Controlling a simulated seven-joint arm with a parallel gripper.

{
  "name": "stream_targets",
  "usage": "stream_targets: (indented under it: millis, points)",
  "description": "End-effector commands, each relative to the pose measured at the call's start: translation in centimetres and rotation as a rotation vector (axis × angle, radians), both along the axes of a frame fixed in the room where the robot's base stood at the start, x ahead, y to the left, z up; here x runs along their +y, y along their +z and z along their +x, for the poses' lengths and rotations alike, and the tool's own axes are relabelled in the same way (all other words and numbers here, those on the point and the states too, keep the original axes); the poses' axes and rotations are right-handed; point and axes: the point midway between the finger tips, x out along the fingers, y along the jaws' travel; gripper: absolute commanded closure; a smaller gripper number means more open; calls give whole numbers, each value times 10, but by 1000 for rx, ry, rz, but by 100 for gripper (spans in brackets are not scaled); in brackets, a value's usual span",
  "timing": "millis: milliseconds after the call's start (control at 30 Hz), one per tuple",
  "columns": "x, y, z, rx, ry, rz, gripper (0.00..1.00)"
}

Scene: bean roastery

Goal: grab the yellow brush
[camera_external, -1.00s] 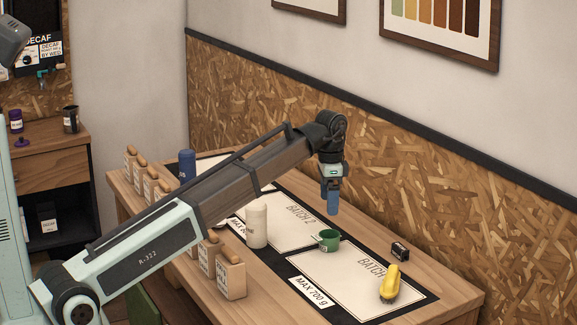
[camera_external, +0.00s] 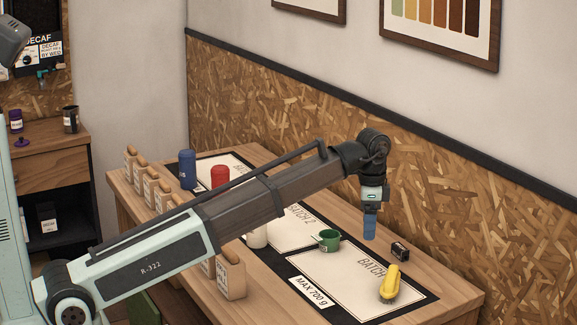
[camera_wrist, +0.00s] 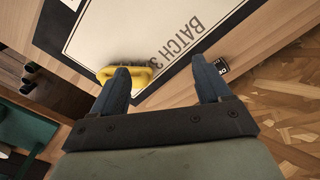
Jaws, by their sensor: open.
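The yellow brush (camera_external: 389,283) lies on the lower right part of the white batch sheet (camera_external: 330,284) at the near end of the table. In the wrist view the brush (camera_wrist: 138,78) shows beyond my left finger, which hides part of it. My gripper (camera_external: 370,236) points down above the table, behind and a little left of the brush, well above it. In the wrist view my gripper (camera_wrist: 160,78) has its two blue fingers apart, with nothing between them.
A green cup (camera_external: 328,241) stands left of the brush. Several paper bags (camera_external: 231,275) line the front edge. A red canister (camera_external: 220,176) and a blue one (camera_external: 187,168) stand farther left.

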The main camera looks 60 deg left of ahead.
Motion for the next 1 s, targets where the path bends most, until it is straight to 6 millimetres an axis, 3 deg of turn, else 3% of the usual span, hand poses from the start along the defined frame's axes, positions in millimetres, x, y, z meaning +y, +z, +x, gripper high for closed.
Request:
stream_targets:
  millis: [33,200,500,700,1000]
  points:
    - [-27,0,-5,-1,-35,1,23]
    - [-86,-1,-20,-5,-115,19,23]
    - [-146,-2,-42,-31,-220,71,23]
    - [-172,-3,-56,-63,-391,131,23]
    - [-162,-2,-55,-83,-709,240,23]
